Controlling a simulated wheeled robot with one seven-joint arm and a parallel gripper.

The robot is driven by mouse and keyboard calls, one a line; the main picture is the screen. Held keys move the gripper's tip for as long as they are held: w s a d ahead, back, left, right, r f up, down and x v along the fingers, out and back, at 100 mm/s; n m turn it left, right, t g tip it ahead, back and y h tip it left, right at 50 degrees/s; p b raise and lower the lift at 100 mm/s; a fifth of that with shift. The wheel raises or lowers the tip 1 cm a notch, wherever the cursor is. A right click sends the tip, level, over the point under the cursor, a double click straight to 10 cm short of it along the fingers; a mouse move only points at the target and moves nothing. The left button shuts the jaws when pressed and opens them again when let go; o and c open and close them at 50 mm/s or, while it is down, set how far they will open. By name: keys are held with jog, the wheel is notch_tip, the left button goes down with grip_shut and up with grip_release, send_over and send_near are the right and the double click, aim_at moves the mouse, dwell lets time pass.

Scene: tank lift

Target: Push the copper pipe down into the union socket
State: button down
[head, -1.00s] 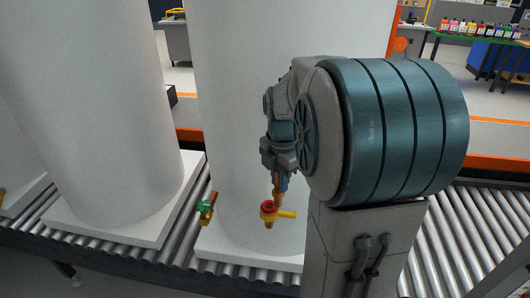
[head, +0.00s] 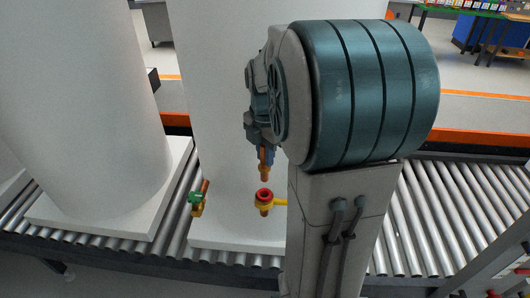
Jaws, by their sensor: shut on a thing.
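My gripper (head: 265,157) shows in the head view left of my large teal arm joint, pointing down, its bluish fingers shut on the copper pipe (head: 264,172). The pipe hangs roughly upright, its lower end a little above the union socket (head: 264,194). The socket has a red ring with a dark opening facing up, on a brass-coloured body. In the picture the pipe is nearly in line with the opening, with a small gap between them. Depth alignment cannot be told from this one view.
A yellow handle (head: 279,202) sticks out right of the socket, close to my arm. A green-collared copper fitting (head: 198,198) stands to the left. White tanks on pale bases rest on the roller conveyor (head: 435,215). An orange rail (head: 470,142) runs behind.

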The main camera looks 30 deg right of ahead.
aim_at(265, 181)
jog(key=shift+f+b, duration=1.8)
jog(key=shift+f, duration=0.7)
jog(key=shift+f+b, duration=2)
jog(key=shift+f, duration=0.6)
jog(key=c, duration=1.2)
grip_release()
jog(key=shift+c, duration=0.2)
jog(key=shift+r, duration=0.1)
notch_tip(265, 181, up, 14)
jog(key=shift+f, duration=0.1)
